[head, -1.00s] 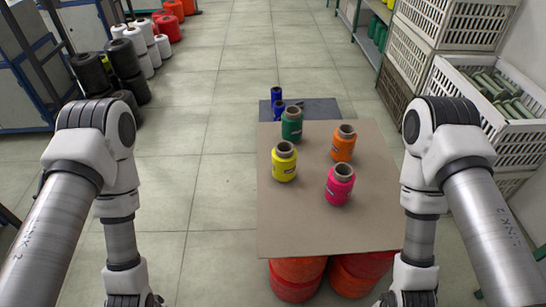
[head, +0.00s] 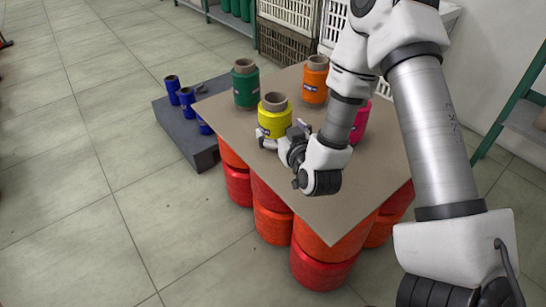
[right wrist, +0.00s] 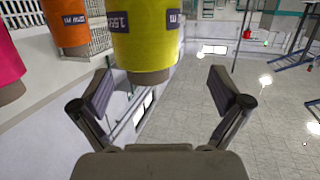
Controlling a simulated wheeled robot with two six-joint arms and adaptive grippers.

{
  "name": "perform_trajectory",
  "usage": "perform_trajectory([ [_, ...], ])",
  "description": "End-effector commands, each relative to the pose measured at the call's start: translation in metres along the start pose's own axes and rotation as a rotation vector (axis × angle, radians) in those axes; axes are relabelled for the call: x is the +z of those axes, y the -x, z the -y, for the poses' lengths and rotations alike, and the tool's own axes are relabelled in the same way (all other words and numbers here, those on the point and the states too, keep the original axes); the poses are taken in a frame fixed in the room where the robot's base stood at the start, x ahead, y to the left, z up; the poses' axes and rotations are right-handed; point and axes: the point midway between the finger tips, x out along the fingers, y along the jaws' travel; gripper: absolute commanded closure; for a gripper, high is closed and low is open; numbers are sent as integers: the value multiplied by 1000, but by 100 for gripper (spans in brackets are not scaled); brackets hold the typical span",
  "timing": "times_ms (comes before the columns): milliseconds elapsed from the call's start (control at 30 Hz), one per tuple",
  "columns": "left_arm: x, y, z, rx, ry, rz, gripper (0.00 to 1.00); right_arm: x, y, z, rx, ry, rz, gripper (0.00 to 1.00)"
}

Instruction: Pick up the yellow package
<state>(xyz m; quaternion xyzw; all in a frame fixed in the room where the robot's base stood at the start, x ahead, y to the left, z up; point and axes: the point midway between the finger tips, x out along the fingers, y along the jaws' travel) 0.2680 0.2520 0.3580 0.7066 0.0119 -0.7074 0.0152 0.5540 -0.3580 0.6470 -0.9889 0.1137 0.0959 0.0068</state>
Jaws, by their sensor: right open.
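The yellow package (head: 273,124) is a yellow thread spool with a brown core. It stands upright on the brown board (head: 335,205). My right gripper (head: 284,138) is low at its near side in the head view, partly covering its base. In the right wrist view the yellow package (right wrist: 148,42) appears ahead of the open fingers, in the gap between them and nearer the left finger. The fingers of the right gripper (right wrist: 160,82) are apart and hold nothing. Whether a finger touches the spool I cannot tell. My left gripper is not in view.
A green spool (head: 245,84) and an orange spool (head: 314,80) stand behind the yellow one. A pink spool (head: 361,122) is partly hidden by my right arm. Blue spools (head: 187,100) stand on a grey block at left. Red and orange spools support the board.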

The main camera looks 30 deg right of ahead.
Motion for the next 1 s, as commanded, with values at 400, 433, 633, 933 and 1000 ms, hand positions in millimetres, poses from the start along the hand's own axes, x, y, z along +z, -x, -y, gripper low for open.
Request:
perform_trajectory([
  [400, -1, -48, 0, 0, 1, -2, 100, -28, -39, -22, 67, -17, -199, 1],
  [433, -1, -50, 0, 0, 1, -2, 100, -30, -43, -21, 67, -16, -199, 1],
  [633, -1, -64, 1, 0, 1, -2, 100, -38, -77, -21, 67, -17, -196, 1],
  [933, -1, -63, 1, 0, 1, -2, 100, -41, -83, -21, 66, -17, -192, 8],
  [1000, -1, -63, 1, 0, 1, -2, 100, -41, -83, -21, 66, -17, -192, 32],
])
